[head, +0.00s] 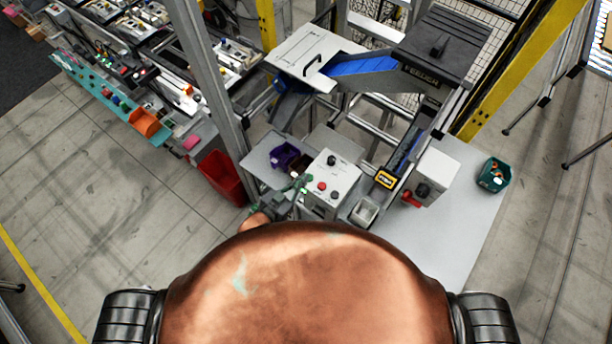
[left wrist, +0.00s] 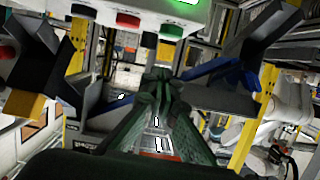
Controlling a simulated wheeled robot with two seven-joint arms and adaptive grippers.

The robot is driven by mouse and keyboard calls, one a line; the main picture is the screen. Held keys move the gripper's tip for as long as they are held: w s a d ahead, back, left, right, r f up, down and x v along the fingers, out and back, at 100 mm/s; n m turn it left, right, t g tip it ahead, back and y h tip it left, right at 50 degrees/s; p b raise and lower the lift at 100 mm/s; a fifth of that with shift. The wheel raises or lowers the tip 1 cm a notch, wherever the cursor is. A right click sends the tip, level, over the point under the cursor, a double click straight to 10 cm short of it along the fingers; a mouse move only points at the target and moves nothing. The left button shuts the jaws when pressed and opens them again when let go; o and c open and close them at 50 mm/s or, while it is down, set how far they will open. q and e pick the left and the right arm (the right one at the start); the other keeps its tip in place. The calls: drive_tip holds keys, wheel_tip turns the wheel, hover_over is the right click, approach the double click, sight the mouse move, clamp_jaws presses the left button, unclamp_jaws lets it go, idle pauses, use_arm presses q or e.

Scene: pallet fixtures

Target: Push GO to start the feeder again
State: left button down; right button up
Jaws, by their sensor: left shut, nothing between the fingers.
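The pale control box (head: 338,178) stands on the table in the head view, with a black knob and a red button (head: 322,186) on its face. No GO lettering is legible. My left gripper (head: 300,186) is shut and empty at the box's left side. Its green fingertips (left wrist: 158,76) appear just below the green button; I cannot tell the gap in depth. My right gripper is out of view.
Purple bins (head: 284,156) stand left of the box. A small pale bin (head: 364,211) and a grey box with a red handle (head: 432,178) stand to its right. The feeder chute (head: 405,150) rises behind. A teal bin (head: 494,175) sits at the table's right edge.

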use_arm(q)
drive_tip(key=b+v, duration=0.1)
drive_tip(key=v, duration=0.6)
drive_tip(key=shift+r, duration=0.15)
drive_tip(key=shift+s, duration=0.1)
idle(0.3)
drive_tip(key=s+a+f+n+g+y+b, duration=0.1)
drive_tip(key=s+a+f+y+b, duration=0.15)
drive_tip(key=a+f, duration=0.75)
drive_tip(key=s+a+f+n+g+y+b, duration=0.1)
drive_tip(key=s+a+f+g+y+b, duration=0.15)
drive_tip(key=f, duration=1.65)
drive_tip(key=s+a+f+n+g+y+b, duration=0.1)
drive_tip(key=a+f+b, duration=0.4)
drive_tip(key=f, duration=0.9)
drive_tip(key=s+a+f+n+g+y+b, duration=0.15)
drive_tip(key=s+a+f, duration=0.25)
drive_tip(key=s+f, duration=0.45)
drive_tip(key=s+a+f+g+y+b, duration=0.15)
drive_tip(key=s+a+f, duration=0.25)
drive_tip(key=s+f, duration=0.4)
drive_tip(key=s+a+f+n+g+b, duration=0.1)
drive_tip(key=s+f+g, duration=0.1)
drive_tip(key=s+f, duration=0.3)
drive_tip(key=s+a+f+g+b, duration=0.1)
drive_tip(key=s+f, duration=0.4)
drive_tip(key=s, duration=0.6)
drive_tip(key=shift+s+a+n+g+b, duration=0.25)
drive_tip(key=shift+a+n+g+b, duration=0.1)
drive_tip(key=shift+a+b, duration=0.05)
